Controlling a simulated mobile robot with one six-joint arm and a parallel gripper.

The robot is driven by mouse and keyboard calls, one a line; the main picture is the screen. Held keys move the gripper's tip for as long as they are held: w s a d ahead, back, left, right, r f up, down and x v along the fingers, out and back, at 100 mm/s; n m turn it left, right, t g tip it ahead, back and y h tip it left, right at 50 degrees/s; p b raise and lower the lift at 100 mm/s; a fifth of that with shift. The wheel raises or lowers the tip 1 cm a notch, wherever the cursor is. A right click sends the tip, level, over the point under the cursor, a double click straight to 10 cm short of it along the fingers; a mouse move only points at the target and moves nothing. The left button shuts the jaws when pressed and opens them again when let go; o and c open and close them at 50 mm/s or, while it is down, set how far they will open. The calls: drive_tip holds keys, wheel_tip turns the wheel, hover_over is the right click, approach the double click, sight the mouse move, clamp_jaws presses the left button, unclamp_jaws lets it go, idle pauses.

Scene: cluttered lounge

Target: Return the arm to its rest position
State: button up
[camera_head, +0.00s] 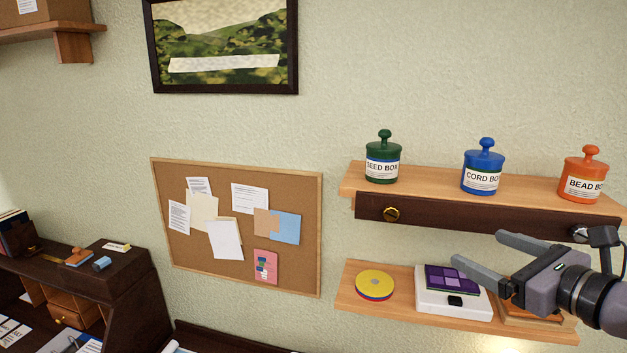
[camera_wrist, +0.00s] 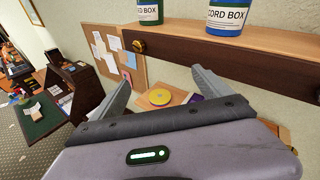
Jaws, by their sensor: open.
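My gripper (camera_head: 478,257) is at the right of the head view, open and empty, its two fingers spread and pointing left. It hangs in front of the two wall shelves, just below the front edge of the upper shelf (camera_head: 440,185). In the wrist view my gripper (camera_wrist: 162,92) shows its fingers apart with nothing between them but the background. My forearm comes in from the right edge and hides part of the lower shelf (camera_head: 345,298).
A green seed box (camera_head: 382,168), blue cord box (camera_head: 483,180) and orange bead box (camera_head: 582,188) stand on the upper shelf. A yellow disc (camera_head: 375,282) and a purple item on a white box (camera_head: 430,302) lie below. A corkboard (camera_head: 172,245) and dark desk (camera_head: 130,285) are left.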

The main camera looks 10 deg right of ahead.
drive_tip(key=s+a+f+n+g+y+b, duration=0.2)
drive_tip(key=a+f+n+g+b, duration=0.35)
drive_tip(key=a+f, duration=0.6)
drive_tip(key=s+a+f+n+g+y+b, duration=0.1)
drive_tip(key=a+f+n+g+y+b, duration=0.1)
drive_tip(key=a+f+n+b, duration=0.7)
drive_tip(key=s+a+f+n+h+b, duration=0.1)
drive_tip(key=s+a+f+n+b, duration=0.2)
drive_tip(key=f, duration=0.5)
drive_tip(key=s+a+f+n+g+h+b, duration=0.1)
drive_tip(key=s+a+f+n+b, duration=0.2)
drive_tip(key=f+n+b, duration=0.3)
drive_tip(key=s+a+f+n+g+h+b, duration=0.1)
drive_tip(key=s+a+f+n+h+b, duration=0.1)
drive_tip(key=f+b, duration=0.5)
drive_tip(key=s+a+f+n, duration=0.1)
drive_tip(key=s+f+n, duration=0.1)
drive_tip(key=s+f, duration=0.1)
drive_tip(key=shift+s+a+f+n, duration=0.15)
drive_tip(key=shift+s+a+n, duration=0.05)
drive_tip(key=shift+a+n, duration=0.15)
drive_tip(key=shift+d, duration=0.1)
